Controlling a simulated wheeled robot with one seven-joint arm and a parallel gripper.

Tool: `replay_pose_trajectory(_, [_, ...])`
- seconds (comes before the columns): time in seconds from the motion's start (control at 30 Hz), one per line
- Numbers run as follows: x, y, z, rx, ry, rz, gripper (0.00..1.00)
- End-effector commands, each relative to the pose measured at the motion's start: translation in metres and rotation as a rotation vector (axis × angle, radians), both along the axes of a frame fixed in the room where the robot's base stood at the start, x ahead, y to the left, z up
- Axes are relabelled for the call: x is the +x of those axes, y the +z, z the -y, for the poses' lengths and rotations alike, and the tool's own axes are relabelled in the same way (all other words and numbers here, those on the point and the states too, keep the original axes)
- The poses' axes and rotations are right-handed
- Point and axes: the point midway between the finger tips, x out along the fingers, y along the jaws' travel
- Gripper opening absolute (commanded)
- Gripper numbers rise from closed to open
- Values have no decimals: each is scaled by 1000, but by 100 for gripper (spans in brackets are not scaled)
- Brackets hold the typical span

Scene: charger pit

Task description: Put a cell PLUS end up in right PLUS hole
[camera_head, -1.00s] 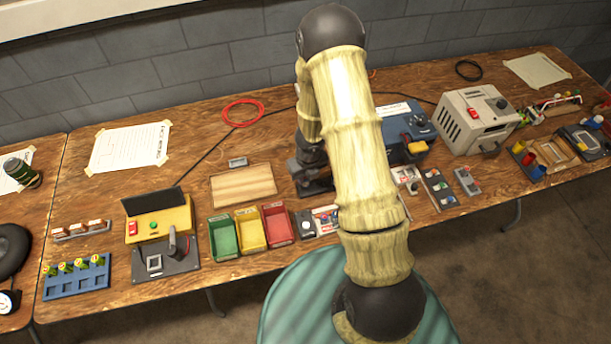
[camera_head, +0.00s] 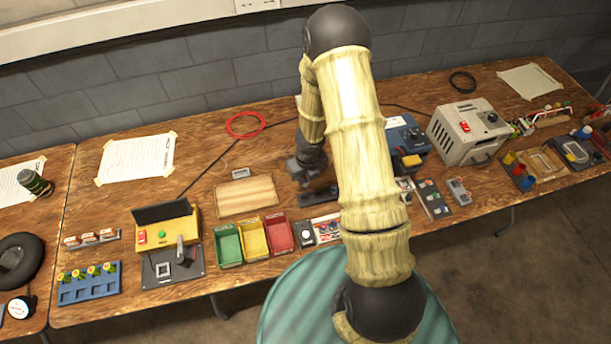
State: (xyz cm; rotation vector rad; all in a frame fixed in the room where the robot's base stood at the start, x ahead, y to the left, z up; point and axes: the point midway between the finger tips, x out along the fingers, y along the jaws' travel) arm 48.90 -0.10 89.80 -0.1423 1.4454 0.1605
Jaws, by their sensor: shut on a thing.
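My gripper (camera_head: 304,175) hangs with its jaws down over the middle of the long wooden table. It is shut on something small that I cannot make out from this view. A dark, low block (camera_head: 320,196) lies just below and to the right of the jaws, partly behind my arm. Its holes and any PLUS marks are too small to tell. Several green and yellow cells (camera_head: 92,271) stand upright in a blue rack (camera_head: 90,294) at the left front of the table.
A wooden board (camera_head: 246,196) lies left of my gripper. Green, yellow and red bins (camera_head: 228,246) stand in front of it. A blue device (camera_head: 402,135) and a grey box (camera_head: 468,130) stand to the right. My arm hides part of the middle.

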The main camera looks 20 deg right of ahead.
Motion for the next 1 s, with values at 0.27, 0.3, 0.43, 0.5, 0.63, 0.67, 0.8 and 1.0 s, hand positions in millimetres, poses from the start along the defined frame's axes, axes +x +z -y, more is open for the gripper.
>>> replay_pose_trajectory(0.27, [0, 0, -1, 0, 6, 1, 0])
replay_pose_trajectory(0.3, [1, 0, -1, 0, 12, 1, 0])
replay_pose_trajectory(0.43, [2, -1, -2, -2, 46, 3, 0])
replay_pose_trajectory(0.5, [3, -1, -3, -2, 72, 3, 0])
replay_pose_trajectory(0.63, [3, 0, -4, -2, 122, -2, 0])
replay_pose_trajectory(0.67, [3, -1, -5, -1, 131, -2, 0])
replay_pose_trajectory(0.8, [4, -1, -6, 0, 174, -2, 0])
replay_pose_trajectory(1.0, [8, 0, -8, 1, 264, 1, 0])
